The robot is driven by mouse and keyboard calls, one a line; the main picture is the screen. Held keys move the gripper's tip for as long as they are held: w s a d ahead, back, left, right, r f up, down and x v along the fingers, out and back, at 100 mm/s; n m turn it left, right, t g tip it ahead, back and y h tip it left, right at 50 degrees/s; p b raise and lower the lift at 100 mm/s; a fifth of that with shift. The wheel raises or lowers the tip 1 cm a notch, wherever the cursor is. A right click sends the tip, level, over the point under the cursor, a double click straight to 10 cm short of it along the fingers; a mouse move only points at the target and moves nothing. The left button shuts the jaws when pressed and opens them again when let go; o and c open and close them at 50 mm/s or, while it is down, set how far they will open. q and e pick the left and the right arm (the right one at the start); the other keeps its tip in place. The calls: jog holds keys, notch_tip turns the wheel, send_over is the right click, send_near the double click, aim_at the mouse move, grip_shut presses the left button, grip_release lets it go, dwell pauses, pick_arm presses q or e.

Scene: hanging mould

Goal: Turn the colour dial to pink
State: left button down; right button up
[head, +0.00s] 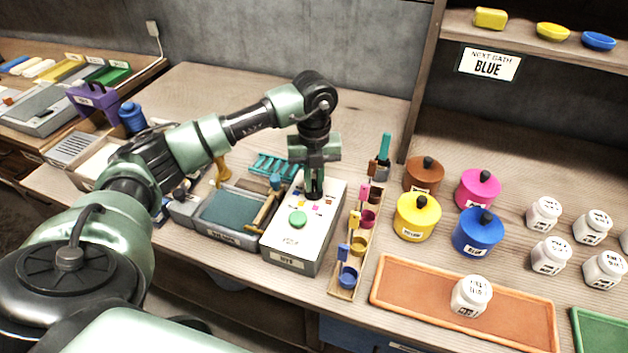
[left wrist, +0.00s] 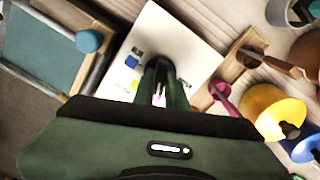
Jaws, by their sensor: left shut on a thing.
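The dial box (head: 290,250) is a pale box on the bench with small coloured marks on its top and a round green button (head: 297,218) near its front. My left gripper (head: 314,194) points straight down onto the back part of the box top, shut on the dial there. The fingers hide the dial, so its setting cannot be read. A pink patch shows between the fingers in the left wrist view. My right gripper is not in view.
A wooden rack (head: 345,285) with small coloured cups stands close right of the box. A grey tray (head: 235,237) stands close left. Brown, pink, yellow and blue (head: 477,232) lidded pots stand further right. A sign (head: 489,64) reads "NEXT BATH BLUE".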

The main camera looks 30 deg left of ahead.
aim_at(314, 185)
pick_arm(q)
jog(key=shift+w+r, duration=0.15)
jog(key=c, duration=1.4)
grip_release()
jog(key=shift+c, duration=0.2)
notch_tip(314, 185, up, 8)
jog(key=shift+f+b, duration=0.15)
jog(key=shift+b, duration=0.55)
